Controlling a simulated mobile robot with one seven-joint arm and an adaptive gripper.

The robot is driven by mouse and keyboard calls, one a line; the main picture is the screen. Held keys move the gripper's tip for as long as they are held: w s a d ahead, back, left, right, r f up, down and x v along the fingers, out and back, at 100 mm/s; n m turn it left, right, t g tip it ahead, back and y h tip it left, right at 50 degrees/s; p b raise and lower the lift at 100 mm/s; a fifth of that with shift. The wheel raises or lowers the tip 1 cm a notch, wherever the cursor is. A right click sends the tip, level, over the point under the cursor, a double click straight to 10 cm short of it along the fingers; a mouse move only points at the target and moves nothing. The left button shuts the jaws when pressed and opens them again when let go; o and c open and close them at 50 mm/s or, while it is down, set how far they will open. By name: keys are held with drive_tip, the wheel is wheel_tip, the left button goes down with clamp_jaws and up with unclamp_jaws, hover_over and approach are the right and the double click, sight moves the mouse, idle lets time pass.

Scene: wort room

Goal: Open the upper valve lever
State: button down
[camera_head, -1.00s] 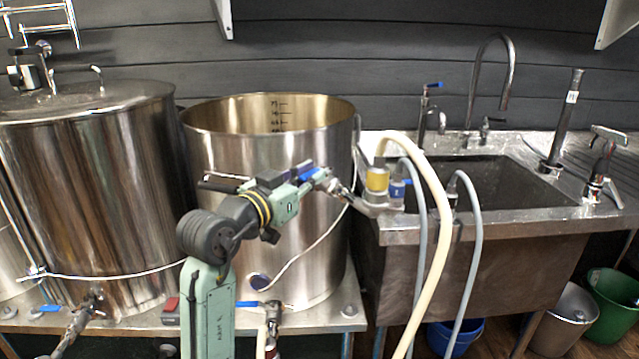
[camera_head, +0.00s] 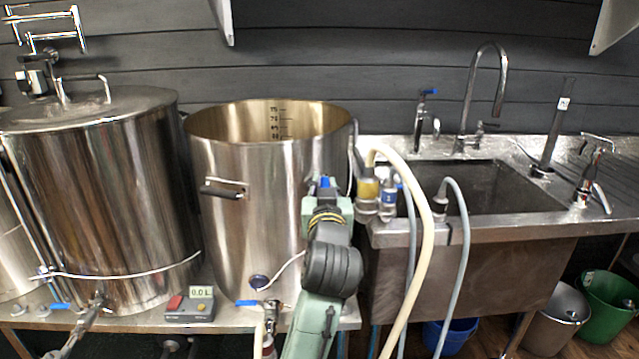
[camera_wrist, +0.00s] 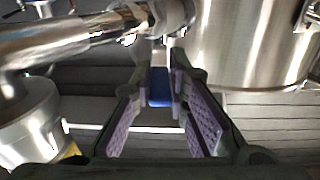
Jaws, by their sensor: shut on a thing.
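In the wrist view, a blue valve lever (camera_wrist: 160,86) lies between my fingertips, beside a steel pipe fitting (camera_wrist: 110,28) and a large steel pot. My gripper (camera_wrist: 163,90) is shut on this lever, with its purple pads on either side. In the head view, my arm stands in front of the open pot's (camera_head: 245,165) right side. It hides my gripper's fingertips and the lever there, so the lever's exact angle cannot be told.
A lower blue lever (camera_head: 247,302) sits at the pot's base, beside a small display box (camera_head: 190,304). A lidded kettle (camera_head: 105,200) stands left. Right of my arm are a cream hose (camera_head: 427,240), grey hoses and a steel sink (camera_head: 500,187).

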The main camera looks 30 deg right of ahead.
drive_tip(key=shift+s+d+y, duration=0.1)
drive_tip(key=shift+d+y, duration=0.05)
drive_tip(key=shift+y, duration=0.15)
drive_tip(key=c, duration=1.6)
unclamp_jaws()
drive_tip(key=shift+o, duration=0.2)
drive_tip(key=v, duration=0.7)
drive_tip(key=shift+s+f, duration=0.15)
drive_tip(key=shift+s, duration=0.05)
